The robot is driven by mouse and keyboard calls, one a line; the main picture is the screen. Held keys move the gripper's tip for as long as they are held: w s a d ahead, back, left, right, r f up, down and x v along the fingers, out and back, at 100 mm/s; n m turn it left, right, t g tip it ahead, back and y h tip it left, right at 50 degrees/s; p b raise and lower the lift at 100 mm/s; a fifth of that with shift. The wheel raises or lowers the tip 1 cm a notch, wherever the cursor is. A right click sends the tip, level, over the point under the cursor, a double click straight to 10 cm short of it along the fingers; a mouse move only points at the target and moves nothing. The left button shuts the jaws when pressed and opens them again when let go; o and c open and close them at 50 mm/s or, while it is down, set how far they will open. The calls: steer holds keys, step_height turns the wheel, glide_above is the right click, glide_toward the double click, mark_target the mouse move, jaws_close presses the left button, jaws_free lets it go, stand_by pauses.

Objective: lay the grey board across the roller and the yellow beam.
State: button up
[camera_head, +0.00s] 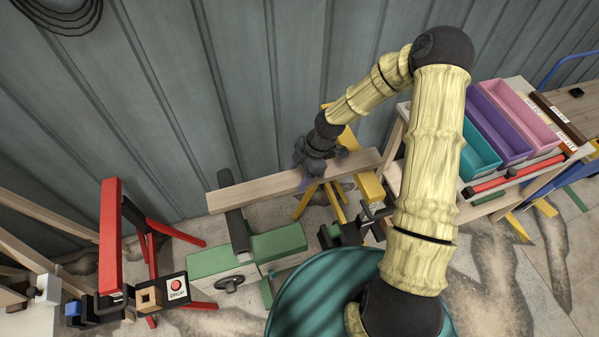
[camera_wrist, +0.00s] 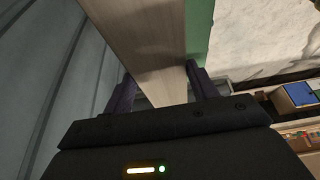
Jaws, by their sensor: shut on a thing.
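The board (camera_head: 275,188), a pale grey-brown plank, extends from left of the roller to the yellow beam. My gripper (camera_head: 308,178) is shut on it right of its middle; the wrist view shows the board (camera_wrist: 150,45) between the purple fingers (camera_wrist: 163,92). The dark roller (camera_head: 238,232) sits on a green-topped stand and shows on both sides of the board's left part. The yellow beam (camera_head: 371,188), on yellow legs, shows on both sides of the board's right end. I cannot tell whether the board touches either support.
A red beam (camera_head: 110,232) on red legs stands at the left, near a box with a red button (camera_head: 175,287). A rack at the right holds teal, purple (camera_head: 497,120) and pink trays. A corrugated grey wall (camera_head: 170,90) runs close behind the board.

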steer(key=shift+f, duration=0.35)
steer(key=o, duration=1.4)
steer(key=shift+c, duration=0.2)
steer(key=v, duration=1.7)
steer(key=shift+d+r+b, duration=0.15)
steer(key=shift+b, duration=0.15)
steer(key=shift+w, duration=0.1)
